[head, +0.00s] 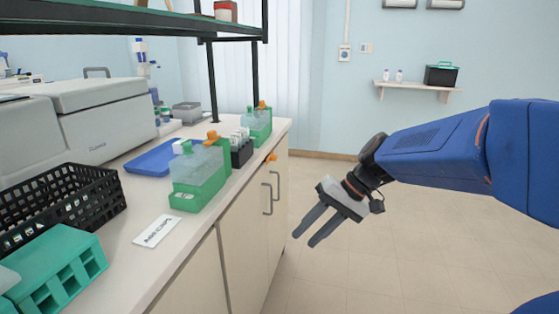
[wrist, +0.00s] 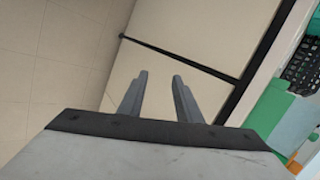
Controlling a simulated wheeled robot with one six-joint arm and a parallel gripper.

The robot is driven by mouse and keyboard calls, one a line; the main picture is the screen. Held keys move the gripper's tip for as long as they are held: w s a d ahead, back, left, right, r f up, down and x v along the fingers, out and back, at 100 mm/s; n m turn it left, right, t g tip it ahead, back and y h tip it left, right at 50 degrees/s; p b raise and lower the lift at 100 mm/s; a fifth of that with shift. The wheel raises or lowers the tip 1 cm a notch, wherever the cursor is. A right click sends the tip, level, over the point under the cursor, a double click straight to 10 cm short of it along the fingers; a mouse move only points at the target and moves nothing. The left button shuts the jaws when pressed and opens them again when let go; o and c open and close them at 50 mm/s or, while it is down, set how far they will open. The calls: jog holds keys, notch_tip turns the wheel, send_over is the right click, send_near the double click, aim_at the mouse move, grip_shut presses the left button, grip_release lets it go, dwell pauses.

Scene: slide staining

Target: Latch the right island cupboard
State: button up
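The island cupboard (head: 245,235) has cream doors under the white countertop, and they look closed in the head view. Two grey bar handles (head: 267,198) stand side by side on its right part. A small orange piece (head: 271,157), perhaps the latch, sits just under the countertop edge above the handles; its setting is too small to tell. My gripper (head: 304,239) is right of the handles, apart from the doors, pointing down and left. Its fingers are parted and empty.
The countertop carries green-based bottles (head: 198,178), a blue tray (head: 153,160), a black basket (head: 62,200), a teal rack (head: 55,265) and a white label card (head: 157,231) near its edge. The tiled floor (head: 430,240) right of the island is clear.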

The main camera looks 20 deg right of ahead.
jog(key=w+d+r+y, duration=0.1)
jog(key=w+r+y, duration=0.15)
jog(key=w, duration=0.55)
jog(key=m+t+y, duration=0.4)
jog(key=t+y, duration=0.2)
jog(key=t, duration=0.1)
send_near(273, 158)
jog(key=w+x, duration=0.1)
jog(key=x, duration=0.6)
jog(key=shift+w+f, duration=0.25)
jog(key=shift+f, duration=0.1)
grip_shut()
